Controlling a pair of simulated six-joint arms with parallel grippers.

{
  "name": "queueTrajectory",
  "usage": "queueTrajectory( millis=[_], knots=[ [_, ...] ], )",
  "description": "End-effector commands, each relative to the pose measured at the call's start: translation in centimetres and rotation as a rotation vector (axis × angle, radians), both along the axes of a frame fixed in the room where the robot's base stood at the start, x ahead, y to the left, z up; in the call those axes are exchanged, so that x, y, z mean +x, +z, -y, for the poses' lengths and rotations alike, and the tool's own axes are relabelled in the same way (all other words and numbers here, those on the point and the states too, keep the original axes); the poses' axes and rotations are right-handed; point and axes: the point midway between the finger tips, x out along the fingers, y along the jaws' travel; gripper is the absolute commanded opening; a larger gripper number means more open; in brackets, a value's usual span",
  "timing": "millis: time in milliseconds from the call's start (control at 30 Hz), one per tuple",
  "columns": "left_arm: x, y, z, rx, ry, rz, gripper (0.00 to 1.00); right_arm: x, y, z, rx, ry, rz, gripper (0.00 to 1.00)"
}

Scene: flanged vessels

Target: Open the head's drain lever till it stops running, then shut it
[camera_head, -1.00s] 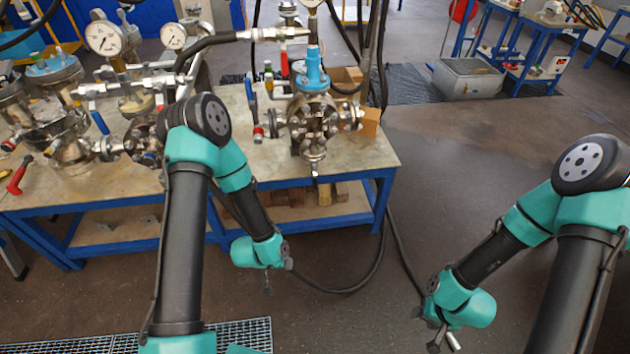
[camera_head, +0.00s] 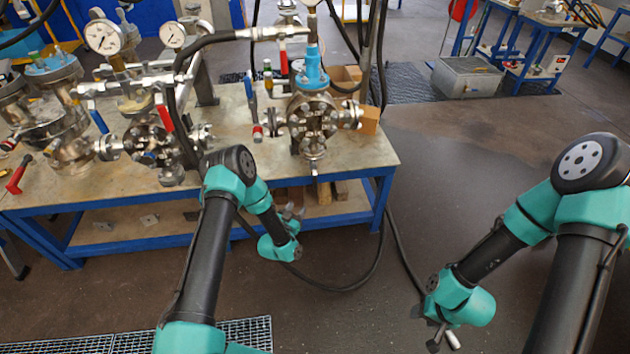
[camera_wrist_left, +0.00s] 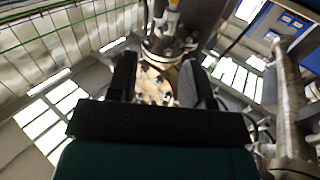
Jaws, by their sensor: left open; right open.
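The flanged steel vessel head (camera_head: 313,118) with a blue top stands on the bench in the head view. A small downward outlet (camera_head: 314,166) hangs at its front. Coloured levers show beside it: a blue one (camera_head: 250,90) and a red one (camera_head: 283,62); I cannot tell which is the drain lever, or whether anything runs. My left gripper (camera_head: 297,254) is low in front of the bench, below the head, and touches nothing I can make out. In the left wrist view its two fingers (camera_wrist_left: 157,82) are apart, with blurred metal flanges beyond them. My right gripper (camera_head: 443,340) is open and empty above the floor.
Gauges (camera_head: 104,38), pipework and other flanged vessels (camera_head: 62,85) crowd the bench's left part. A black hose (camera_head: 345,290) loops across the floor. The blue bench edge (camera_head: 360,176) is close to my left gripper. Floor to the right (camera_head: 480,180) is clear.

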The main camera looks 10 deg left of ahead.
Motion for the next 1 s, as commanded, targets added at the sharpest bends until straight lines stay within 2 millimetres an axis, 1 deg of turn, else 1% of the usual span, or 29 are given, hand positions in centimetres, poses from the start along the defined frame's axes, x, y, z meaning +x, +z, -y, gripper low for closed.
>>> queueTrajectory(
  millis=[167, 267, 367, 1000],
  knots=[
    [0.2, 0.0, 0.0, -0.001, 0.0, -0.001, 0.46, 0.0, 0.0, 0.0, 0.0, 0.0, 0.0, 0.47],
    [0.7, 0.0, 0.1, 0.0, 0.0, 0.0, 0.46, 0.0, 0.0, 0.0, 0.0, 0.0, 0.0, 0.47],
    [1.6, 0.0, 0.3, 0.0, 0.0, 0.0, 0.46, 0.0, 0.0, 0.0, 0.0, 0.0, 0.0, 0.47],
    [11.5, 0.0, 2.3, -0.001, 0.0, 0.0, 0.46, 0.0, 0.0, 0.0, 0.0, 0.0, 0.0, 0.47]
  ],
)
